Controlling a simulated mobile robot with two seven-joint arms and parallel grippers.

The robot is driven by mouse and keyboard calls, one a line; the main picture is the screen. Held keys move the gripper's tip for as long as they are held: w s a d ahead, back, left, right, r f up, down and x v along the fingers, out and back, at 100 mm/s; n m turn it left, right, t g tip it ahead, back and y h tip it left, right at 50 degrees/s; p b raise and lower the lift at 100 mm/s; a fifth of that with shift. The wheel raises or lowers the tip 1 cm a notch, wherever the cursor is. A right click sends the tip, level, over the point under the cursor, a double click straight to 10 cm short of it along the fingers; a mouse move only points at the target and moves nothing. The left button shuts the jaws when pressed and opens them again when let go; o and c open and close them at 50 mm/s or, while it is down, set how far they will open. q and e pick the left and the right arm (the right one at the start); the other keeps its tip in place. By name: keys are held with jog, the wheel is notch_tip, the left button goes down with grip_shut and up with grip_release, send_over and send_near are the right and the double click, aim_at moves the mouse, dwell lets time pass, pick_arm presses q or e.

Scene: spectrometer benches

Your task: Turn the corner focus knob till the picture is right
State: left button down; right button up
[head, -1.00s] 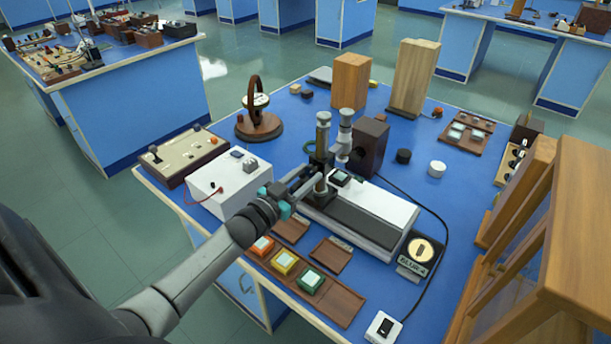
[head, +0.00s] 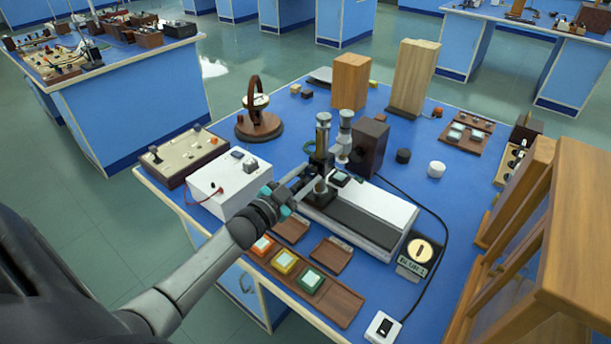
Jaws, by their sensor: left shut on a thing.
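My left gripper (head: 312,187) reaches in from the left and is shut at the instrument's near-left corner, low beside the microscope. What it grips is most likely the focus knob, largely hidden by the fingers. A dark display (head: 421,249) with a round pale picture stands at the instrument's right end. Its small label (head: 410,266) seems to read BLUR 1. My right gripper is out of view.
A white box (head: 229,185) with a red lead stands left of my gripper. A wooden tray (head: 343,308) with coloured square blocks lies in front. A wooden rack (head: 570,215) fills the right side. Black cable (head: 446,260) runs to a switch (head: 383,327).

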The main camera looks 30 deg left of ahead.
pick_arm(q)
jog(key=shift+m, duration=1.3)
jog(key=shift+c, duration=2.2)
grip_release()
jog(key=shift+s, duration=0.1)
jog(key=s+a, duration=0.1)
jog(key=s, duration=1.4)
jog(key=shift+p, duration=0.45)
jog(key=shift+w, duration=0.1)
